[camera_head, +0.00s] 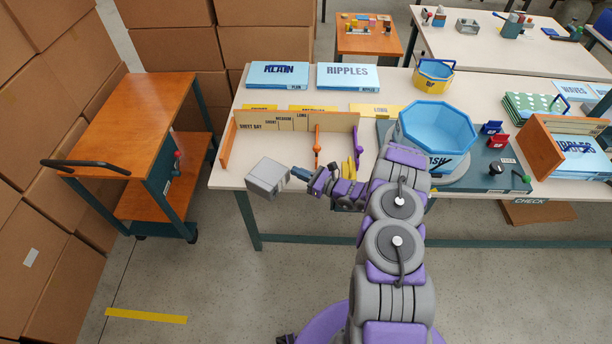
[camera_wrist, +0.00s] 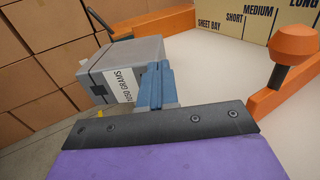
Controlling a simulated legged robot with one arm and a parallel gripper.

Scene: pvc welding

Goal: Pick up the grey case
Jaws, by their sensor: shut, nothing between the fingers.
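The grey case (camera_head: 267,178) is a boxy block at the front left of the long table, by its front edge. In the wrist view the case (camera_wrist: 122,72) is tilted in the picture, with a white label reading "1050 GRAMS". My gripper (camera_head: 300,174) is just to the right of the case. Its blue fingers (camera_wrist: 155,84) are together, with nothing between them, and overlap the case's near side. I cannot tell whether they touch it. The case's underside is hidden, so I cannot tell how it is supported.
The long table (camera_head: 225,177) holds an orange-ended sheet bay (camera_head: 285,121) behind the case and a blue octagonal tub (camera_head: 436,130) to the right. An orange peg (camera_wrist: 293,52) stands near my fingers. An orange cart (camera_head: 135,118) stands at left, with floor between it and the table.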

